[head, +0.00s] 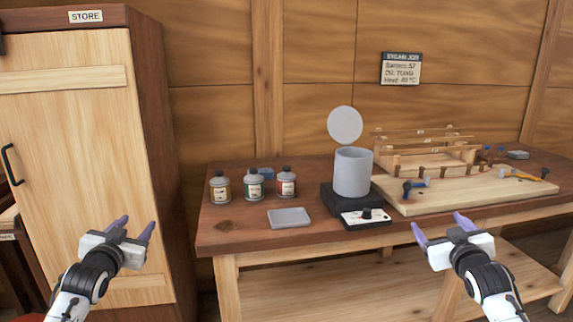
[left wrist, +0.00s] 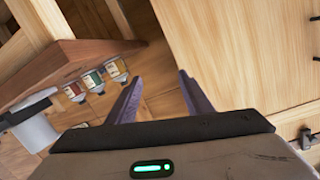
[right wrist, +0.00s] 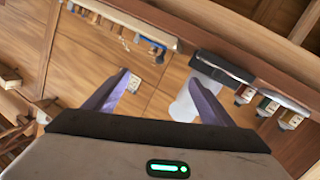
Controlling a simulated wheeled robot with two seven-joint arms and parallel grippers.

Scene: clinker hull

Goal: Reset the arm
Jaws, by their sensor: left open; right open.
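My left gripper (head: 131,229) is open and empty, raised in front of the store cabinet at the left. Its two purple fingers stand apart in the left wrist view (left wrist: 157,95). My right gripper (head: 440,227) is open and empty, in front of the workbench's front edge at the right. Its fingers are also apart in the right wrist view (right wrist: 160,95). Neither gripper touches anything that I can see.
The workbench (head: 240,232) carries three labelled bottles (head: 253,185), a grey tray (head: 289,217), a grey pot (head: 352,172) with its round lid (head: 345,125) raised on a black heater (head: 343,205), and a wooden board (head: 440,200) with clamps. The store cabinet (head: 75,170) is closed.

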